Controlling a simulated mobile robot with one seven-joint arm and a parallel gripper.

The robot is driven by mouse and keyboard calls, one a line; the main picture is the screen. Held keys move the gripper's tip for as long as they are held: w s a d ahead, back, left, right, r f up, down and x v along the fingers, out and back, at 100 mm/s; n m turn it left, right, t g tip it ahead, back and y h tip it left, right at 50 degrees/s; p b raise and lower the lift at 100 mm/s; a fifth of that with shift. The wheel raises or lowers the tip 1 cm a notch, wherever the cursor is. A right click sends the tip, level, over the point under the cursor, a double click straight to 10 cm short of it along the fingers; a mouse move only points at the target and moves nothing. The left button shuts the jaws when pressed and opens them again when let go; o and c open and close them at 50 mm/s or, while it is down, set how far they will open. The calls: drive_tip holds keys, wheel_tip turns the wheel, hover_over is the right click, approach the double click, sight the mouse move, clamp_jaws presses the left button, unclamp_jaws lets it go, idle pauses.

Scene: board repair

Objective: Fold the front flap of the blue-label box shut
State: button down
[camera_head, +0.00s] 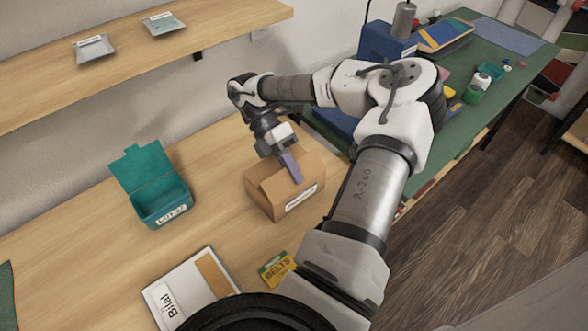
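The brown cardboard box (268,200) stands on the wooden table, with a pale label edged in blue (301,197) on its front side. Cardboard flaps show at its top, partly behind my gripper; I cannot tell how far the front flap is folded. My gripper (291,168) points down over the top of the box. A purple bar-shaped piece shows at its end, over or against the top flaps. I cannot tell whether this is a finger or something held, nor whether the fingers are apart.
An open teal bin (160,203) with its lid up stands left of the box. A white binder (180,290) and a yellow-green "BELTS" packet (277,268) lie in front. A green-topped bench (480,85) with a blue machine (385,42) is at right. A shelf (130,55) hangs above.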

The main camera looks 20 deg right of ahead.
drive_tip(key=shift+f, duration=0.1)
idle(0.5)
drive_tip(key=c, duration=1.6)
unclamp_jaws()
drive_tip(key=shift+c, duration=0.2)
drive_tip(key=shift+b+v, duration=0.35)
drive_tip(key=shift+v, duration=3.45)
drive_tip(key=shift+f, duration=0.1)
